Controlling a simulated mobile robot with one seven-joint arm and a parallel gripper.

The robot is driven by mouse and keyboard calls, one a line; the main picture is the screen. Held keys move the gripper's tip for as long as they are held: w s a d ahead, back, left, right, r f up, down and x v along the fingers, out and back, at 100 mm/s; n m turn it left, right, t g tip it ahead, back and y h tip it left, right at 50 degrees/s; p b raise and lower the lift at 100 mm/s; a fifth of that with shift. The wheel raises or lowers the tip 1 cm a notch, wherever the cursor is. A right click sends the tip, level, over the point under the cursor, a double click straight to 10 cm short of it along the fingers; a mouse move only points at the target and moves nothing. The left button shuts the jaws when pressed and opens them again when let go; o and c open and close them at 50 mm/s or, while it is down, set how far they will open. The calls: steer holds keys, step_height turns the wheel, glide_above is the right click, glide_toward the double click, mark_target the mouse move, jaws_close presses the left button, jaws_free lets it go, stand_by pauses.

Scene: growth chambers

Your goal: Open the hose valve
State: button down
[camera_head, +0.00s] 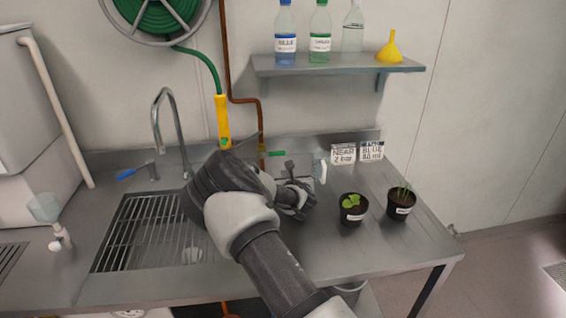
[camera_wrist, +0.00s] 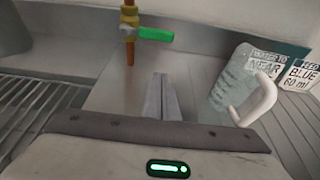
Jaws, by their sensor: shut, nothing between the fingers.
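The hose valve has a green lever (camera_head: 276,153) on the copper pipe at the back of the counter. In the wrist view the lever (camera_wrist: 155,34) points right, across the upright pipe, beside a brass fitting (camera_wrist: 130,18). My gripper (camera_head: 290,167) is low over the counter, in front and a little right of the valve. In the wrist view its fingers (camera_wrist: 161,78) are together and empty, pointing toward the wall below the lever, apart from it. The green hose (camera_head: 208,65) hangs from its reel and ends in a yellow nozzle (camera_head: 222,120).
A clear jug (camera_wrist: 232,75) with a white handle stands close right of my fingers. Two sign cards (camera_head: 357,152) stand behind it. Two potted plants (camera_head: 353,208) (camera_head: 401,202) are on the right. A grated sink (camera_head: 150,235) and a tap (camera_head: 168,110) are on the left.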

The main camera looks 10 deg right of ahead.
mark_target(273, 154)
steer(key=x, duration=0.5)
steer(key=shift+w+f, duration=0.15)
steer(key=shift+w, duration=0.2)
steer(key=shift+w+r+p, duration=0.15)
steer(key=shift+r+p, duration=0.65)
steer(key=shift+r, duration=1.1)
